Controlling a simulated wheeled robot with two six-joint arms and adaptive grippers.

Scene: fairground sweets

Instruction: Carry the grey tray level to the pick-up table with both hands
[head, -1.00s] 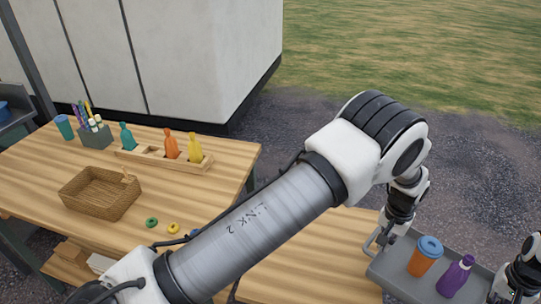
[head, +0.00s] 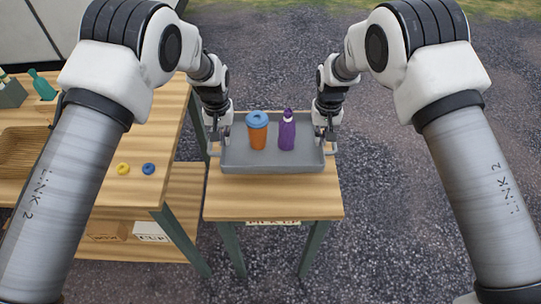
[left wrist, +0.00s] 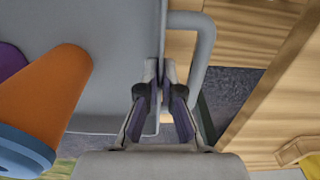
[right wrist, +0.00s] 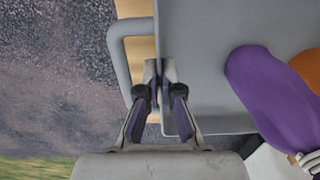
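The grey tray (head: 232,158) is over the pick-up table (head: 270,206) and looks level; I cannot tell whether it touches the tabletop. An orange cup with a blue lid (head: 258,134) and a purple bottle (head: 287,134) stand upright on it. My left gripper (head: 224,135) is shut on the tray's left wall beside the handle; the left wrist view shows its fingers (left wrist: 163,85) on both sides of the wall. My right gripper (head: 321,133) is shut on the right wall, as the right wrist view shows (right wrist: 160,85).
A larger wooden table (head: 140,150) stands to the left, with a yellow ring (head: 123,169), a blue ring (head: 148,169) and a wicker basket (head: 20,150). A gap separates it from the pick-up table. Gravel to the right is clear.

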